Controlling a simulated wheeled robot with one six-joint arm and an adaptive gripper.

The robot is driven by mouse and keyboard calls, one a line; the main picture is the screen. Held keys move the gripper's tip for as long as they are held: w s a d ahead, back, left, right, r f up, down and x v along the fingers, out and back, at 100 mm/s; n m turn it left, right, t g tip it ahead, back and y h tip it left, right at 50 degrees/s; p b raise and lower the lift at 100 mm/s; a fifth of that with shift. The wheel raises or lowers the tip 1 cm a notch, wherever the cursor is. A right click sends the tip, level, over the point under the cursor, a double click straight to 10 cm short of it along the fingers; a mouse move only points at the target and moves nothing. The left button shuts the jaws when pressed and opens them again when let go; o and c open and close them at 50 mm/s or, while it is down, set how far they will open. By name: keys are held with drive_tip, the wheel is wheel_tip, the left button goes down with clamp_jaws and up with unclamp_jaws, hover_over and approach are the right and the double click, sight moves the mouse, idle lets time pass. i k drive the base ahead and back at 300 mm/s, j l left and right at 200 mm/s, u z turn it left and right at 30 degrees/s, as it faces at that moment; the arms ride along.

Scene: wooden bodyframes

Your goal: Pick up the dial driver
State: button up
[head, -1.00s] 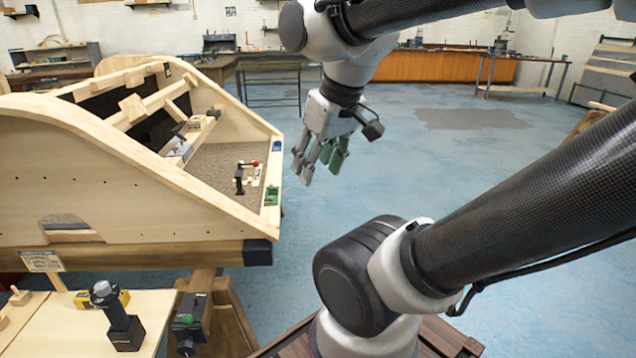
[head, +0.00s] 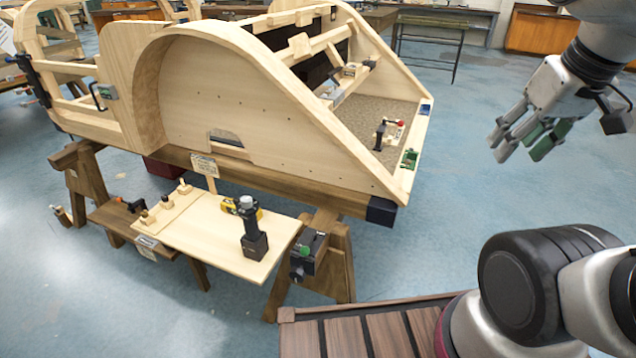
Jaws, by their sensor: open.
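A black upright tool with a grey round top and a block-like base, which looks like the dial driver (head: 251,226), stands on a pale wooden shelf board (head: 205,240) in front of the wooden bodyframe. My gripper (head: 522,146) hangs high at the right of the head view, over the blue floor, well apart from the tool. Its fingers are spread and nothing is between them.
A black device with a green button (head: 307,250) is right of the board. The large bodyframe (head: 230,100) rises behind on trestles.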

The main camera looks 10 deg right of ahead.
sight(249, 216)
drive_tip(key=k+j+u, duration=0.1)
drive_tip(key=j, duration=0.5)
drive_tip(key=j+u, duration=0.15)
drive_tip(key=j, duration=0.45)
drive_tip(key=k, duration=0.05)
